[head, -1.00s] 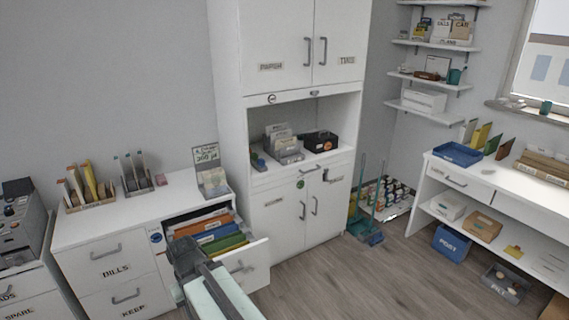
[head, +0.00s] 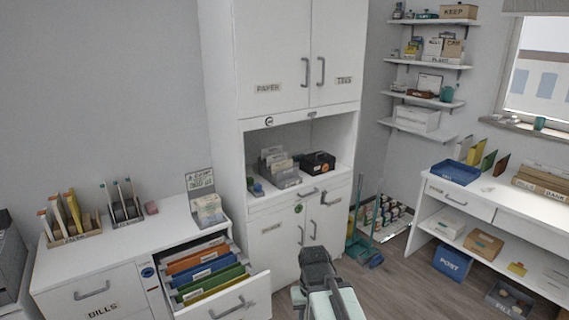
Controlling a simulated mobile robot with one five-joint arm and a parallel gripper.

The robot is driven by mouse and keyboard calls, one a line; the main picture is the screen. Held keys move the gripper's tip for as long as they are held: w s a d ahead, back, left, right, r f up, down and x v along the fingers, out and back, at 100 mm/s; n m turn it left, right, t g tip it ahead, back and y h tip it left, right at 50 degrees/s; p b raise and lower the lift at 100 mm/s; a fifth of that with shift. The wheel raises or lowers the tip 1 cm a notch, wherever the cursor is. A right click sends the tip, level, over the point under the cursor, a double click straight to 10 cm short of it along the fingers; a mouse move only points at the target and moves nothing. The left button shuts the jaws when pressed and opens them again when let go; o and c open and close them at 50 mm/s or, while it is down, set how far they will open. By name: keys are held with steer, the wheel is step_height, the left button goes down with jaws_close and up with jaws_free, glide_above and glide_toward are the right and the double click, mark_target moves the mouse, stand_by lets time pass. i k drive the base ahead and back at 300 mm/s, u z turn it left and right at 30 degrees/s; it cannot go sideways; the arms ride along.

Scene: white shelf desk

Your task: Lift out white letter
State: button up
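My gripper (head: 318,262) shows at the bottom middle as a dark end on a pale arm, in front of the tall cabinet's lower doors. It is seen from behind, so its fingers are hidden. White or pale letters stand in a grey rack (head: 285,182) in the cabinet niche. More pale upright pieces stand in a dark rack (head: 126,216) and a wooden rack (head: 72,236) on the left cabinet. Which one is the white letter I cannot tell. An open drawer (head: 229,303) holds orange, blue, green and yellow folders, with pale edges at its back. My gripper is right of this drawer.
The open drawer juts into the room at lower left. A black box (head: 318,163) stands beside the niche rack. A blue tray (head: 455,172) is on the right desk, with a blue bin (head: 452,263) below.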

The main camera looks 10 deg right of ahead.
mark_target(273, 159)
steer(key=k, duration=1)
steer(key=z, duration=1.1)
steer(key=i, duration=5.25)
steer(key=u, duration=0.85)
